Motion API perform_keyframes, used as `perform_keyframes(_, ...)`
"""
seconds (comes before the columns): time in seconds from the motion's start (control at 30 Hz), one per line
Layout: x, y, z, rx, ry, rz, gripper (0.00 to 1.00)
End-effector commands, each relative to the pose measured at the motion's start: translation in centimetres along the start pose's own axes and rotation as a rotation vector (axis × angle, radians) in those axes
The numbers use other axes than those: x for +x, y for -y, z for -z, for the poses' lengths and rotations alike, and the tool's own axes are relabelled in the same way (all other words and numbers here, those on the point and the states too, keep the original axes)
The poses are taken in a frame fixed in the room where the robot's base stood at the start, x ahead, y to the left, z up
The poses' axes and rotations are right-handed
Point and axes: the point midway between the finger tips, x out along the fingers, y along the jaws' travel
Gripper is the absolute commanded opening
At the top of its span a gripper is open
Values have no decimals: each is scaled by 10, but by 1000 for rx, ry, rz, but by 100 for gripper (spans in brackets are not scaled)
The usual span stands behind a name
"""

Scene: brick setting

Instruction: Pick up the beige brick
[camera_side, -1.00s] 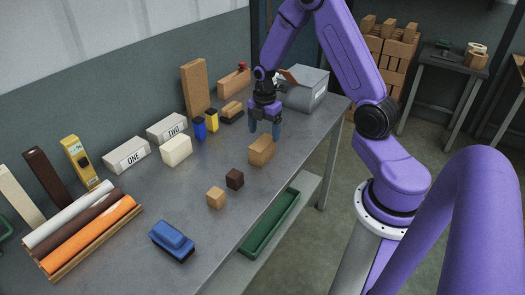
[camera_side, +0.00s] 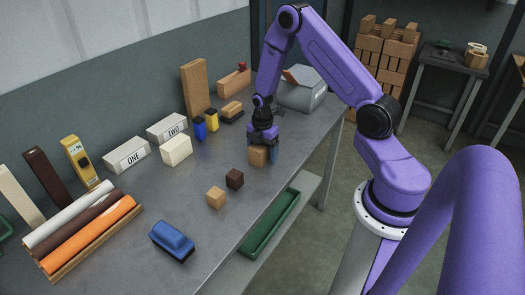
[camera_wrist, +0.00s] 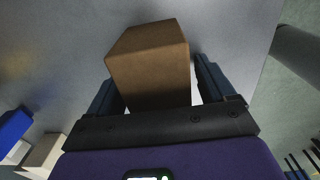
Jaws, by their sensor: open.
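A tan-beige brick (camera_side: 258,156) stands on the grey table near its right edge, partly hidden by my gripper (camera_side: 262,153). My gripper is open and lowered over it, with a finger on either side. In the wrist view the brick (camera_wrist: 148,55) lies between the two dark fingers, its near end hidden behind the gripper body. A gap shows beside the right finger, so it is not clamped. A paler cream brick (camera_side: 177,150) stands farther left, apart from the gripper.
A dark brown cube (camera_side: 235,179) and a small tan cube (camera_side: 216,197) lie nearby. Blue (camera_side: 200,128) and yellow (camera_side: 212,119) items and a grey box (camera_side: 303,92) stand behind. A blue brush-like block (camera_side: 172,240) is in front. The table right of the cubes is clear.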

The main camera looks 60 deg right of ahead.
Motion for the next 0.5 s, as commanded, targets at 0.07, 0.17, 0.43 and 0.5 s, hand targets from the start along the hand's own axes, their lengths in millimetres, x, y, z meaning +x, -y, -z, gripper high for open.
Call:
perform_keyframes(0.07, 0, 0, 0, 0, 0, -1, 83)
perform_keyframes(0.17, 0, 0, 0, 0, 0, 0, 80)
perform_keyframes(0.43, 0, 0, 0, -1, 0, -1, 18)
perform_keyframes(0.5, -1, 0, 0, -1, 0, -1, 18)
